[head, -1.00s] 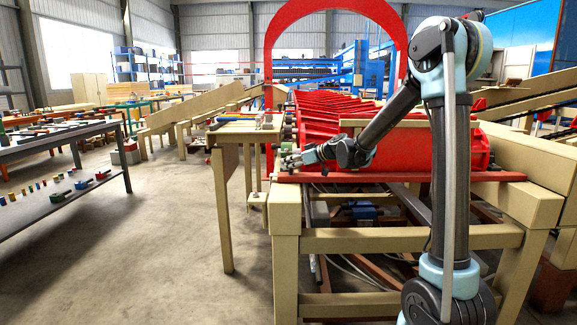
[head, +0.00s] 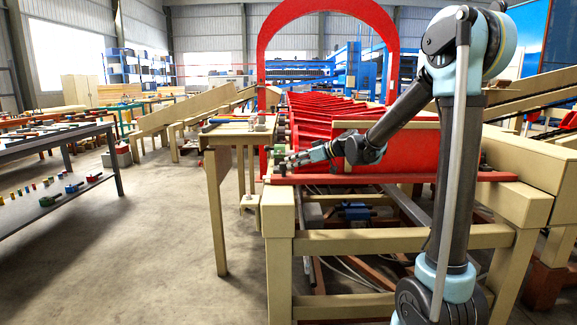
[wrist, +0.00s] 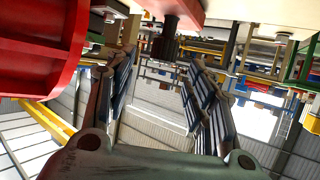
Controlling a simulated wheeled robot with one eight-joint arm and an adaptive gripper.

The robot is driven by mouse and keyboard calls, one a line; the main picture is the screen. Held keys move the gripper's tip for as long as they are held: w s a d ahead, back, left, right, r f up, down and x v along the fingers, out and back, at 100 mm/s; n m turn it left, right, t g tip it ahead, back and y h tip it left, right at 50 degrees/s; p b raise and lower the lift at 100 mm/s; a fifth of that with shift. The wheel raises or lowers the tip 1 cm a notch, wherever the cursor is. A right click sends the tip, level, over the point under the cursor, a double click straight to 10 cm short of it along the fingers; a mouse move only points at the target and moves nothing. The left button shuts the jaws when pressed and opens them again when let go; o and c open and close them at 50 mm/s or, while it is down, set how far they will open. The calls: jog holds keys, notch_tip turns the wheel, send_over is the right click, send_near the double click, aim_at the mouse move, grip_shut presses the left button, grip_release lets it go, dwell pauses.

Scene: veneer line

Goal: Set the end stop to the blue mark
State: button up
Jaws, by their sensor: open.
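My gripper (head: 284,163) is at the left front corner of the red machine bed (head: 405,152), beside its left edge and just above the red front rail (head: 400,178). In the wrist view its two fingers (wrist: 158,88) are spread apart with nothing between them. A small green part (head: 281,149) sits just behind the gripper in the head view; I cannot tell whether it is the end stop. I cannot make out a blue mark in either view.
A tan side table (head: 240,127) with small items stands left of the bed. A red arch (head: 272,60) rises behind. A grey workbench (head: 60,135) with small coloured parts is at the left. The floor (head: 150,235) between is clear.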

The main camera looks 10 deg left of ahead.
jog(key=shift+v, duration=2.55)
jog(key=shift+s, duration=0.1)
